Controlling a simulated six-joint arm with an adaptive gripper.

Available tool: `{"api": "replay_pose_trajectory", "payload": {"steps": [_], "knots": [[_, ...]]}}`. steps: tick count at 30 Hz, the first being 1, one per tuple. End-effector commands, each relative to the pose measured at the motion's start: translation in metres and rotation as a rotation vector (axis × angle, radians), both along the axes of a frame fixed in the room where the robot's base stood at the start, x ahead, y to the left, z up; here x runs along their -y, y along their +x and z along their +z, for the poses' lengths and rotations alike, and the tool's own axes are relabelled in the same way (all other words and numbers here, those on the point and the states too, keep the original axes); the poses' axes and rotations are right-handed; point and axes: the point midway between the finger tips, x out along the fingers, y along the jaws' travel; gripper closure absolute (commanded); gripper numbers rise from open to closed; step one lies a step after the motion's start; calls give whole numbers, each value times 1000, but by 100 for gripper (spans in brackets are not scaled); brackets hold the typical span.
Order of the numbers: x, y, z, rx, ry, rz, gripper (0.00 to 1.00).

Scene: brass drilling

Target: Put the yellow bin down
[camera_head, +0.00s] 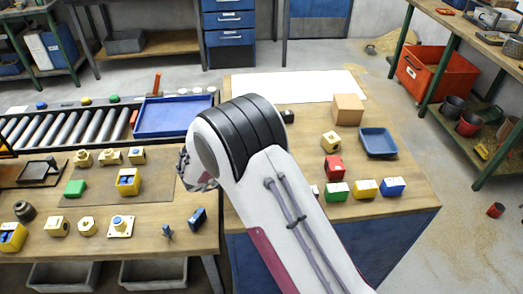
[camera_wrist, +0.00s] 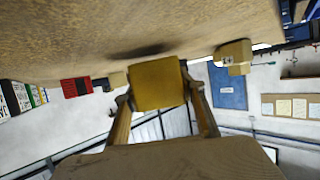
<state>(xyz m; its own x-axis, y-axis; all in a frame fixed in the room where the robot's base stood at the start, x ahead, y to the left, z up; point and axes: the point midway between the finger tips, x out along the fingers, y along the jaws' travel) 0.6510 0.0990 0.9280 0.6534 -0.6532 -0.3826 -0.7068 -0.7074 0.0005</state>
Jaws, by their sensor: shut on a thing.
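The yellow bin (camera_wrist: 157,84) is between the two fingers of my gripper (camera_wrist: 159,92) in the wrist view, one finger against each side. My gripper is shut on it. I see one flat yellow face of the bin; its inside is hidden. The wooden tabletop (camera_wrist: 60,40) fills the top of this view, and a dark shadow lies on it close to the bin. The bin seems slightly apart from the top, but the gap is hard to judge. In the head view my arm hides both the gripper and the bin.
A blue bin (camera_head: 172,116) sits at left.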

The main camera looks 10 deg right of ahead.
Motion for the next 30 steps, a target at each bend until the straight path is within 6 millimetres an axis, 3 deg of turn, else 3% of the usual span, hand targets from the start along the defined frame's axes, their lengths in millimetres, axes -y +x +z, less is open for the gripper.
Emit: {"api": "replay_pose_trajectory", "payload": {"steps": [4,19,20,21,30], "knots": [[0,0,-10,-1,-1,0,83],[0,0,-15,1,0,1,83],[0,0,-14,1,1,1,53],[0,0,-14,1,1,1,44],[0,0,-14,0,0,0,44]]}}
